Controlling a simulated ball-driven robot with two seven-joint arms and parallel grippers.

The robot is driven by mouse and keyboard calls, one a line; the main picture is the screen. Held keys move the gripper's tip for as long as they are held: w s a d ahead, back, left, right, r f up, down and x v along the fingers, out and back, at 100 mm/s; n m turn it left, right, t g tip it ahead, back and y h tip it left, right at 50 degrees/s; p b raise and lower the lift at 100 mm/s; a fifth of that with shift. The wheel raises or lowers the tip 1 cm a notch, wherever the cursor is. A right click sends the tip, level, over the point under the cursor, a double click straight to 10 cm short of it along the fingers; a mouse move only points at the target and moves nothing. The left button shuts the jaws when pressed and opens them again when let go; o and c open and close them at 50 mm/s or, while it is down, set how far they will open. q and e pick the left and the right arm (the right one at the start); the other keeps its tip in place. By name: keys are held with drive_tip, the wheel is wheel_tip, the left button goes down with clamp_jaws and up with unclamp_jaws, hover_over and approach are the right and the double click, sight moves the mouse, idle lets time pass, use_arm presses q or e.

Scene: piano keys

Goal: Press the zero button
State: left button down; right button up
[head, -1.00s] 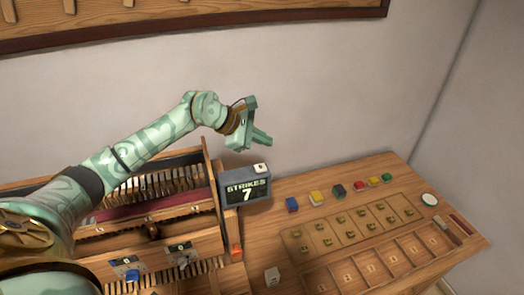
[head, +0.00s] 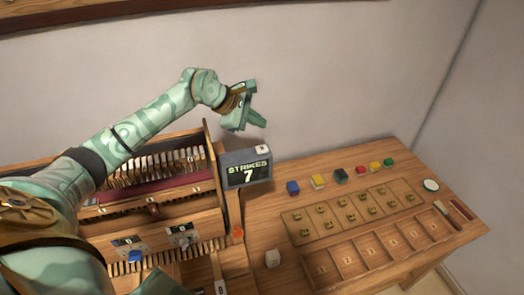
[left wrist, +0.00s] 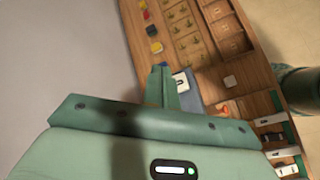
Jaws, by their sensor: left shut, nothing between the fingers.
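The strikes display (head: 246,171) is a dark box reading "STRIKES 7", standing at the right end of the piano-like case. A small white button (head: 262,149) with a dark mark sits on its top; it also shows in the left wrist view (left wrist: 181,82), where the mark looks like a 0. My left gripper (head: 260,121) is above and just behind this button in the head view, apart from it, with its fingers together and empty. In the left wrist view the fingers (left wrist: 160,86) point toward the display, just left of the button. My right gripper is not in view.
A row of coloured blocks (head: 340,175) lies on the wooden table (head: 285,251) at right, behind a tray with square compartments (head: 372,243). A white cube (head: 272,258) is near the front. The opened case (head: 150,180) with its slats lies under my left arm.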

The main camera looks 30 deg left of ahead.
sight(258, 149)
use_arm(q)
wheel_tip(258, 149, down, 6)
drive_tip(key=b, duration=0.3)
drive_tip(key=shift+b, duration=0.35)
idle(0.5)
idle(1.1)
drive_tip(key=shift+f+b, duration=0.4)
drive_tip(key=shift+f+b, duration=0.4)
drive_tip(key=shift+f, duration=0.05)
idle(0.4)
idle(0.4)
drive_tip(key=shift+r+p, duration=0.45)
drive_tip(key=shift+r, duration=0.4)
